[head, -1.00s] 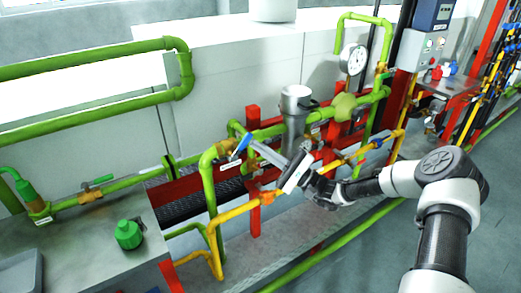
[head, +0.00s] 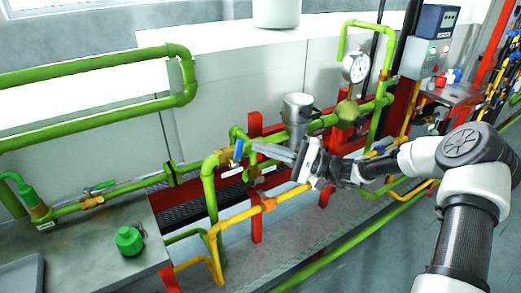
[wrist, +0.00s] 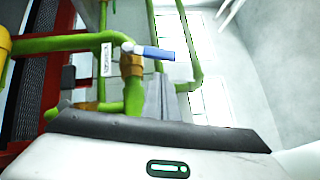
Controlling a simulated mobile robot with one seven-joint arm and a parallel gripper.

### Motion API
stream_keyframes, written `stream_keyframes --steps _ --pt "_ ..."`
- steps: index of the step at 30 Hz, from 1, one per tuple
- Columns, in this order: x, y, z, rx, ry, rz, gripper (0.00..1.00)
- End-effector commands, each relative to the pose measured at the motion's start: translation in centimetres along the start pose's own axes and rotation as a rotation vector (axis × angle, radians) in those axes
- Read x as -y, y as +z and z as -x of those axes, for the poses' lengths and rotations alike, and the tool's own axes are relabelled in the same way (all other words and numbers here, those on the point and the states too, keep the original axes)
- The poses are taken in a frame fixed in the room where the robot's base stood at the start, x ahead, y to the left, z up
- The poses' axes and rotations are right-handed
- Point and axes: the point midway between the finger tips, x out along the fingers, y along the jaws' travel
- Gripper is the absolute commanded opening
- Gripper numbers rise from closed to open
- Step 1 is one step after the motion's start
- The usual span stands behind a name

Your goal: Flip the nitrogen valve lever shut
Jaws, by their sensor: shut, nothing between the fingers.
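A blue valve lever (head: 239,150) sits on a brass valve body (head: 224,157) at a bend of the green pipe, left of centre. In the wrist view the blue lever (wrist: 157,53) points right from its pivot, above the brass body (wrist: 131,66). A white label (wrist: 106,60) hangs beside it, its text unreadable, so I cannot confirm it reads nitrogen. My gripper (head: 256,147) is shut and empty, its fingertips just right of the lever. In the wrist view my fingertips (wrist: 160,82) are close below the lever; I cannot tell whether they touch.
Yellow pipe (head: 240,217) runs below the green pipe, on red posts (head: 256,225). A grey cylinder (head: 297,108) stands behind my gripper. A green-handled valve (head: 98,188) and green cap (head: 129,240) are at left. A pressure gauge (head: 355,67) is at right.

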Motion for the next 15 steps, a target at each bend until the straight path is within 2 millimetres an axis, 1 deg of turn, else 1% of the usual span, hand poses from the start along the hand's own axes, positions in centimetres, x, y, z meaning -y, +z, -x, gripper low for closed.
stream_keyframes --steps 1,2,3,9,12,15 --pt "-0.7 -0.5 0.5 0.000 0.001 0.002 0.00" --pt "-0.5 -0.6 1.0 -0.001 0.001 0.001 0.00" --pt "-0.2 -0.5 2.1 -0.004 0.001 0.000 0.00" --pt "-0.3 -0.5 6.7 -0.003 0.000 -0.001 0.00" --pt "-0.3 -0.4 8.4 -0.001 0.001 0.000 0.00" --pt "-0.3 -0.4 9.6 -0.001 0.000 0.001 0.00"
